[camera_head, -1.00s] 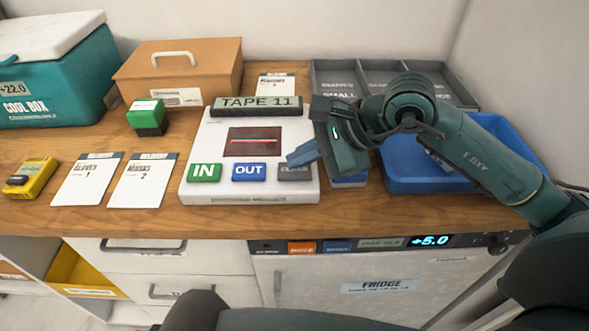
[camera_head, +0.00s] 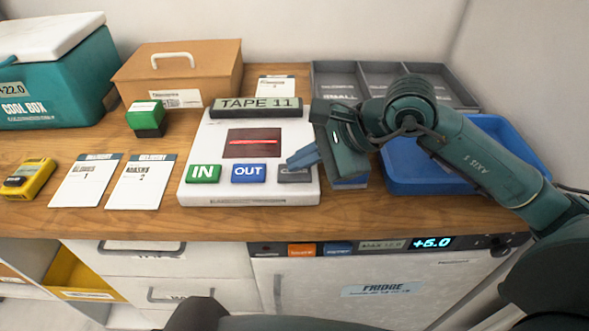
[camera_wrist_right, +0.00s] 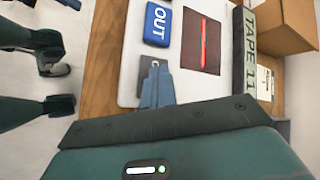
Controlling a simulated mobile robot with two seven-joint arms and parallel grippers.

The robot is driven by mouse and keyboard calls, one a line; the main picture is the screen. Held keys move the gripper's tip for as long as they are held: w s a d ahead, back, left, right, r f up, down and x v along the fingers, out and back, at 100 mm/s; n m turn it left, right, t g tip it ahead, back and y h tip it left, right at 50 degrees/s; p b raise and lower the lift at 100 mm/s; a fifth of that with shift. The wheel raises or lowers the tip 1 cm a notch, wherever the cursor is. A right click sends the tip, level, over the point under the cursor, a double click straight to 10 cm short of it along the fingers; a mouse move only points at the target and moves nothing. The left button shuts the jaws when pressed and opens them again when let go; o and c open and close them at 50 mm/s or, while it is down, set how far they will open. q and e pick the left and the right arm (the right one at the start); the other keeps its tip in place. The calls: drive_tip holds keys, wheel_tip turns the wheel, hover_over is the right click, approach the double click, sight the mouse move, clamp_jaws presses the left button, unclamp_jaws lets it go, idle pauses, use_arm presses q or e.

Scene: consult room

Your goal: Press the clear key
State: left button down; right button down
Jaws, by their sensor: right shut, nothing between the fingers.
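The white scanner unit (camera_head: 306,134) lies on the wooden counter with a green IN key (camera_head: 204,173), a blue OUT key (camera_head: 249,173) and a grey key (camera_head: 298,176) in a row. The grey key's lettering is mostly hidden by my fingers. My right gripper (camera_head: 292,162) is shut and empty, its blue-grey fingertips over the grey key. In the right wrist view, the fingertips (camera_wrist_right: 156,68) overlap the grey key (camera_wrist_right: 145,66), beside the OUT key (camera_wrist_right: 158,23). I cannot tell whether they touch it. My left gripper is out of view.
The unit's display (camera_head: 257,106) reads TAPE 11. A blue tray (camera_head: 420,185) and grey divided bin (camera_head: 318,70) stand right, a cardboard box (camera_head: 210,75) and cool box (camera_head: 75,85) at back left. Two cards and a yellow device (camera_head: 30,178) lie left.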

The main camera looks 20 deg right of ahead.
sight(302, 173)
drive_tip(key=shift+f, duration=0.25)
drive_tip(key=shift+r, duration=0.15)
idle(0.4)
drive_tip(key=shift+r, duration=0.8)
drive_tip(key=shift+r+p, duration=1.65)
drive_tip(key=shift+r, duration=0.9)
